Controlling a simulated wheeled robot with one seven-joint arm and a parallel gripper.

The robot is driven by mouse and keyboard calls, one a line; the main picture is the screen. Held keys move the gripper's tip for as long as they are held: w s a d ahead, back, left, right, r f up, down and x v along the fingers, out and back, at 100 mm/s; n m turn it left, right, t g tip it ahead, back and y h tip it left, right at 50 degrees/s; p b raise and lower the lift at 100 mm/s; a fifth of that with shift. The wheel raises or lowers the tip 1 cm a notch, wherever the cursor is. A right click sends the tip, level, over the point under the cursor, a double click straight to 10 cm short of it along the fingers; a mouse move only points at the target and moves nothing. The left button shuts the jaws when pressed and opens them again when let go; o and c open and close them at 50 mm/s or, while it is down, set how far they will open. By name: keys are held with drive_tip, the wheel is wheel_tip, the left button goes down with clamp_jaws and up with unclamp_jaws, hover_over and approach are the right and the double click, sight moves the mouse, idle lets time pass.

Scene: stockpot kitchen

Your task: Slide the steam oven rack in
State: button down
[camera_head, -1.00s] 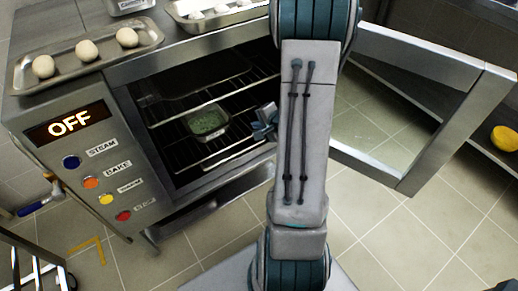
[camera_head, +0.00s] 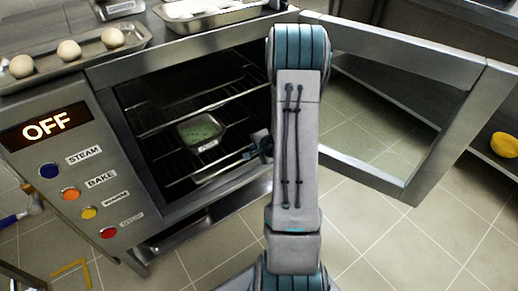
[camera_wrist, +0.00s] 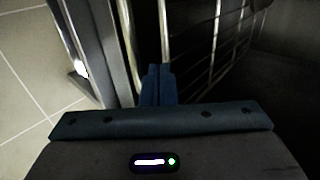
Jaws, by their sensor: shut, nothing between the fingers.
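The steam oven (camera_head: 130,165) stands with its door (camera_head: 440,130) swung open to the right. Inside are wire racks. A container with green contents (camera_head: 201,132) sits on the lower rack (camera_head: 228,163), whose front wires show near the oven opening. My gripper (camera_head: 262,146) is at the right side of the opening, by the front of the lower rack, partly hidden by my arm. In the wrist view my gripper (camera_wrist: 157,72) is shut and empty, with its tips beside the rack wires (camera_wrist: 202,45). I cannot tell whether the tips touch the rack.
The oven's display (camera_head: 45,127) reads OFF above several coloured buttons. A tray of dough balls (camera_head: 115,50) and another tray (camera_head: 220,20) stand on top. Tiled floor (camera_head: 385,235) is free in front.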

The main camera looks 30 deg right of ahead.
sight(244, 140)
drive_tip(key=shift+w+f, duration=0.15)
drive_tip(key=shift+w, duration=0.1)
drive_tip(key=w+b, duration=0.1)
drive_tip(key=w, duration=0.2)
drive_tip(key=shift+w+a+f+b, duration=0.1)
drive_tip(key=shift+w+f+b, duration=0.05)
drive_tip(key=shift+w+b, duration=0.15)
drive_tip(key=shift+w, duration=0.4)
drive_tip(key=shift+r, duration=0.25)
